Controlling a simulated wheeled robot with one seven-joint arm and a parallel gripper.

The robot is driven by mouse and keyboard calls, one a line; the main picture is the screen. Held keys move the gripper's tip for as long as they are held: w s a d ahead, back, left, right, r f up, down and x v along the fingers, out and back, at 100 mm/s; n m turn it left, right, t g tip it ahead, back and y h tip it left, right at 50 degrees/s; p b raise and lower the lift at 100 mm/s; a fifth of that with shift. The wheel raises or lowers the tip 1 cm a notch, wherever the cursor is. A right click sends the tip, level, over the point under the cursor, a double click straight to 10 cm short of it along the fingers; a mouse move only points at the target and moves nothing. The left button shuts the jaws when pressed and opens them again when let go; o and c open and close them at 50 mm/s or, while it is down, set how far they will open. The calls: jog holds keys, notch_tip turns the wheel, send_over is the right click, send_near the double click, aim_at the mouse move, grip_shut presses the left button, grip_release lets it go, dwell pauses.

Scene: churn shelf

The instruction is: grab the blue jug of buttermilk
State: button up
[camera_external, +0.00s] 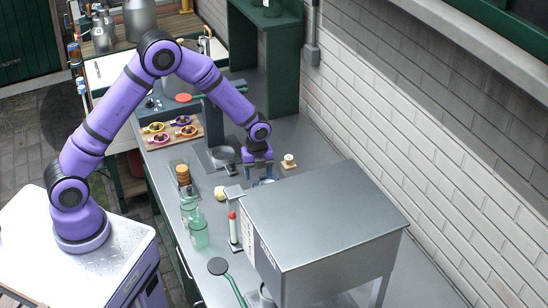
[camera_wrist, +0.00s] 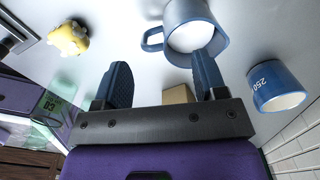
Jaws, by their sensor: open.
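A grey-blue jug (camera_wrist: 213,14) with a side handle and white liquid inside is at the top of the wrist view. A smaller blue cup (camera_wrist: 268,80) marked 250, also with white contents, is to its right. My gripper (camera_wrist: 163,62) is open and empty. Its right finger overlaps the jug's lower edge in the picture; I cannot tell whether they touch. In the external view my gripper (camera_external: 258,171) points down over the steel counter, with a bit of blue (camera_external: 265,182) just below it, mostly hidden by the fingers and the steel box.
A large steel box (camera_external: 315,215) stands close in front of the gripper. Green glass jars (camera_external: 198,230), a pale yellow lump (camera_external: 221,193) and a red-topped tube (camera_external: 232,225) are to the left. A small wooden block (camera_external: 288,164) is to the right, near the brick wall (camera_external: 400,130).

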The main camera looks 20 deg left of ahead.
jog(key=f, duration=0.6)
jog(key=shift+s+a+f, duration=0.1)
jog(key=shift+a+f, duration=0.15)
jog(key=c, duration=1.2)
jog(key=shift+o, duration=0.2)
jog(key=shift+r, duration=0.15)
jog(key=shift+r, duration=4.85)
